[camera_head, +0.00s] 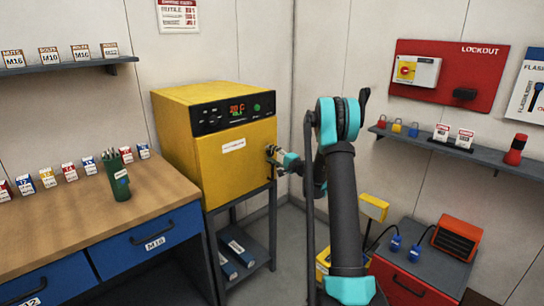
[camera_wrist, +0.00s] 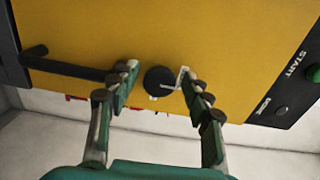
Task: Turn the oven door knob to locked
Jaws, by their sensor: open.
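The yellow oven (camera_head: 215,160) stands on a dark stand at the back, its door shut. In the wrist view the round black door knob (camera_wrist: 159,80) sits on the yellow door (camera_wrist: 220,50), with a small pale mark at its lower edge. My gripper (camera_wrist: 158,75) is open, with one finger on each side of the knob and gaps visible. A thin white outline mark shows by the right fingertip. In the head view my gripper (camera_head: 274,155) is at the right side of the oven front and hides the knob. The knob's setting is not readable.
A black bar handle (camera_wrist: 65,66) is on the door left of my gripper in the wrist view. The control panel (camera_wrist: 285,95) is at the right there. A wooden workbench (camera_head: 90,215) stands left of the oven, and a red cabinet (camera_head: 405,285) stands at the right.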

